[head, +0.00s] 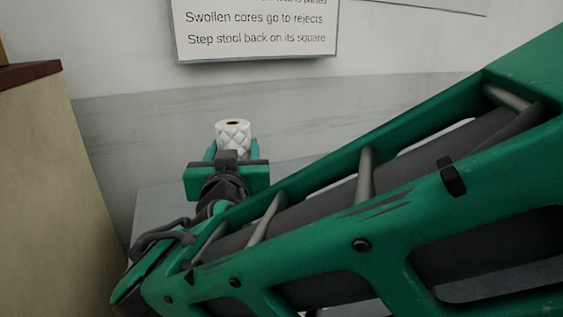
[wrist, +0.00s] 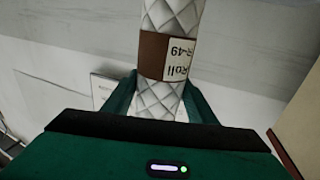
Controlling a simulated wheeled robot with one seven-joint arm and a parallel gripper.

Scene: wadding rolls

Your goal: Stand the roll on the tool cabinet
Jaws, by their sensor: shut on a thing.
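The roll (head: 233,134) is white and quilted, with a brown core showing at its top end in the head view. It looks about upright there. In the wrist view the roll (wrist: 160,98) has a brown band and a white label reading "Roll R-49", upside down in the picture. My gripper (head: 235,150) is shut on the roll, one green finger on each side; it also shows in the wrist view (wrist: 160,105). The roll's lower end is hidden behind my gripper in the head view. I cannot tell for certain which surface is the tool cabinet.
A beige cabinet-like block (head: 45,180) with a dark red top edge stands at the left. A grey flat surface (head: 155,205) lies behind and below my gripper, largely hidden by my arm. A sign (head: 255,30) hangs on the wall behind.

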